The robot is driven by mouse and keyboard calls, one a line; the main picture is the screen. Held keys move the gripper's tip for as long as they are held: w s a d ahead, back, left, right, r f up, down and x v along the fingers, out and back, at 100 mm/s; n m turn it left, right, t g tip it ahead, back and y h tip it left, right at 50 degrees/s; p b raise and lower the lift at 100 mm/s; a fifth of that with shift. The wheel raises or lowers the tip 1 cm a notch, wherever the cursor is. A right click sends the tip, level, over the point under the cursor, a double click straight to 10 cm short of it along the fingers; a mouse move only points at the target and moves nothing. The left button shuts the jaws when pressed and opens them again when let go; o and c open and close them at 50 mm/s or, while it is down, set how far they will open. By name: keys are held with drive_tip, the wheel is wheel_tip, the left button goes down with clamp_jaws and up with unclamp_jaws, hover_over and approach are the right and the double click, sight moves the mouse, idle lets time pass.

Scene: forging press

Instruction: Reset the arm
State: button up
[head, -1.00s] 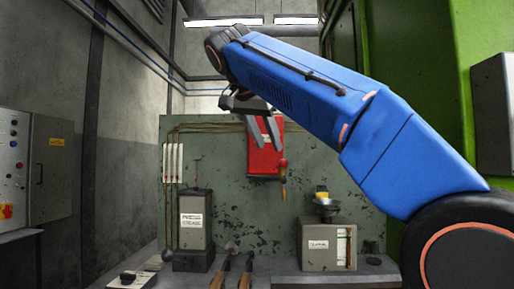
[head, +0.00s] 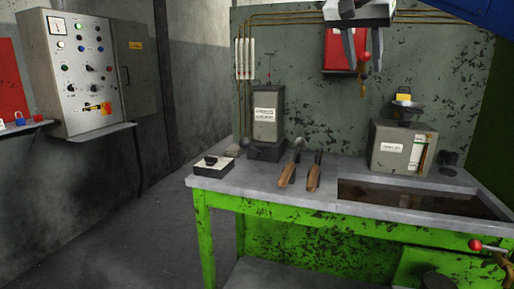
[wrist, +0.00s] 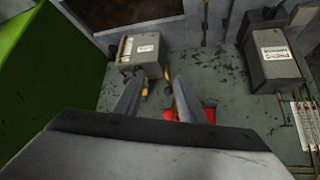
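My gripper (head: 362,52) hangs at the top of the head view, in front of the red box (head: 339,55) on the back panel. Its two fingers point down and stand apart with nothing between them. A blue part of my arm (head: 455,14) shows at the top right; the rest of the arm is outside the picture. In the wrist view, my gripper (wrist: 158,78) also has its fingers apart and empty, with the panel and bench beyond them. The red box (wrist: 196,114) shows partly behind a finger there.
A control cabinet (head: 85,90) is on the left wall. The floor left of the bench is clear.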

drive_tip(key=s+d+f+n+y, duration=0.1)
drive_tip(key=s+f, duration=0.7)
drive_tip(key=f, duration=0.8)
drive_tip(key=s+d+f+n+g+y, duration=0.1)
drive_tip(key=s+f+n, duration=0.3)
drive_tip(key=f, duration=1.2)
drive_tip(key=s+d+f+n+y, duration=0.1)
drive_tip(key=s+f+n+y, duration=0.2)
drive_tip(key=s+f, duration=0.9)
wheel_tip(320, 180, down, 4)
drive_tip(key=shift+s+d+r+g, duration=0.1)
drive_tip(key=shift+s+d+g, duration=0.05)
drive_tip(key=shift+s+g, duration=0.15)
